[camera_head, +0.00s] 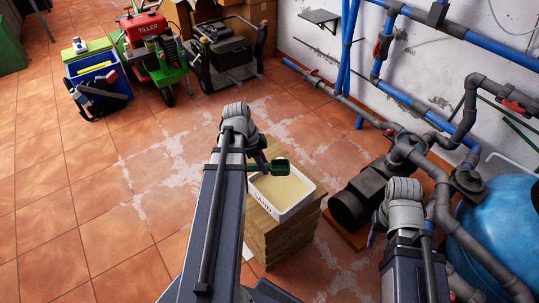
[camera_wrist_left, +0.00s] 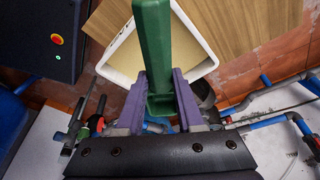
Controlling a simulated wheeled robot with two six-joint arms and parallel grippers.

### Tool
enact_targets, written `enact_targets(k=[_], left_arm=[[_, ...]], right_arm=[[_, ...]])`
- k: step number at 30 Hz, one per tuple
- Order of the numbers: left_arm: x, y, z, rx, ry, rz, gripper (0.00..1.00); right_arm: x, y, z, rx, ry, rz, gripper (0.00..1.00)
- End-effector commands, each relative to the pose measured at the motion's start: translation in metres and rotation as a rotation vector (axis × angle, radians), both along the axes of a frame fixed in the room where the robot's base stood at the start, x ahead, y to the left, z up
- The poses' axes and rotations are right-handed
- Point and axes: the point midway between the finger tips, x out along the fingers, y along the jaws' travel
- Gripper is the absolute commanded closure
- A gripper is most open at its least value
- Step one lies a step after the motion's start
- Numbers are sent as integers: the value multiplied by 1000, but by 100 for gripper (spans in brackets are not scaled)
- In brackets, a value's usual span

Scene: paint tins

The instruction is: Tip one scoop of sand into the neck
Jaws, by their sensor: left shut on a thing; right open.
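My left gripper (camera_head: 260,162) is shut on a green scoop (camera_head: 281,167), and its purple fingers (camera_wrist_left: 168,98) clasp the scoop's green handle (camera_wrist_left: 153,45) in the left wrist view. The scoop's head is over the far left part of a white tray marked SAND (camera_head: 264,204). Pale sand (camera_head: 285,190) fills the tray. I cannot tell whether the scoop holds sand. My right gripper (camera_head: 373,237) is open, low at the right, mostly hidden by its wrist. A blue rounded tank (camera_head: 500,222) stands at the far right; I see no neck on it.
The tray stands on a wooden block (camera_head: 290,236). A dark pump (camera_head: 360,196) and grey pipes (camera_head: 408,150) lie between it and the tank. A red tiller (camera_head: 150,45), a dark machine (camera_head: 225,50) and a blue crate (camera_head: 98,75) stand behind. The left floor is clear.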

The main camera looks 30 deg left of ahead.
Motion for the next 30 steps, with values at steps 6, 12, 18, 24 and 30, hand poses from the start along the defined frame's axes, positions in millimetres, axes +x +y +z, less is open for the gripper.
enact_targets(k=[6,12,18,24,30], left_arm=[[-6,-1,2,-1,3,-30,100],[-6,-1,2,0,3,-29,100],[-3,-5,4,42,32,-32,100],[2,-12,5,168,113,-35,100],[8,-20,4,308,204,-34,100]], right_arm=[[0,0,2,1,0,0,50],[0,0,2,1,0,0,50],[0,0,7,1,0,0,50],[0,0,14,1,0,0,50],[0,0,14,1,0,0,50]])
